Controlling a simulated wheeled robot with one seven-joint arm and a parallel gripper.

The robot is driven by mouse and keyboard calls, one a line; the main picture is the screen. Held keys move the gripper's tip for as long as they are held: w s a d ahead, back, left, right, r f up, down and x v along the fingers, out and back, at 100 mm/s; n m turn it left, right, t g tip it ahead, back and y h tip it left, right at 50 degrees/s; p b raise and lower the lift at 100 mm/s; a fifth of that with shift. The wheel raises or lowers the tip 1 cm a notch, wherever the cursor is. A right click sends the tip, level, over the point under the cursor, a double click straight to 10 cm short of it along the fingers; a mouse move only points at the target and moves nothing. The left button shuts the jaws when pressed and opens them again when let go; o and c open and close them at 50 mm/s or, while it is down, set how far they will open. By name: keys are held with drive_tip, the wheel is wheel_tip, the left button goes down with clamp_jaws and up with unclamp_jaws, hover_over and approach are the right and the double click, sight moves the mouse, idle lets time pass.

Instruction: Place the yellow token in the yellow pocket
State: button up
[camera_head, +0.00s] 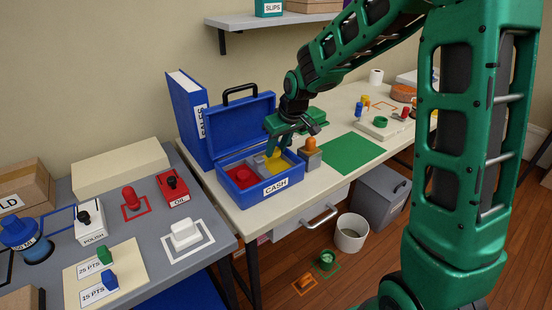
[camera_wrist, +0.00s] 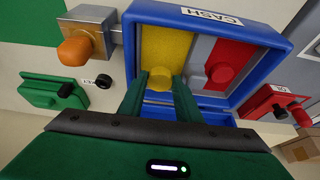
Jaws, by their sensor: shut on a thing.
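The blue cash box (camera_head: 243,196) stands open on the cream table, its lid (camera_head: 235,122) raised behind it. In the wrist view, the yellow pocket (camera_wrist: 168,42) is beside the red pocket (camera_wrist: 232,55), with a grey strip between them. A red token (camera_wrist: 222,72) sits in the red pocket. My green gripper (camera_wrist: 160,90) is shut on the yellow token (camera_wrist: 160,76), which shows between the fingertips over the yellow pocket's inner end. I cannot tell whether the token touches the pocket floor. In the head view my gripper (camera_head: 272,149) reaches down into the box.
A grey metal block with an orange knob (camera_head: 310,147) stands close to the box's right side. A green thing with a black knob (camera_wrist: 52,93) lies near it. A blue binder (camera_head: 189,118) stands behind the box at left. A green mat (camera_head: 354,147) lies bare at right.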

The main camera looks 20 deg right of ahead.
sight(278, 154)
wheel_tip(278, 154, down, 4)
drive_tip(key=shift+a+f, duration=0.1)
idle(0.4)
drive_tip(key=o, duration=0.7)
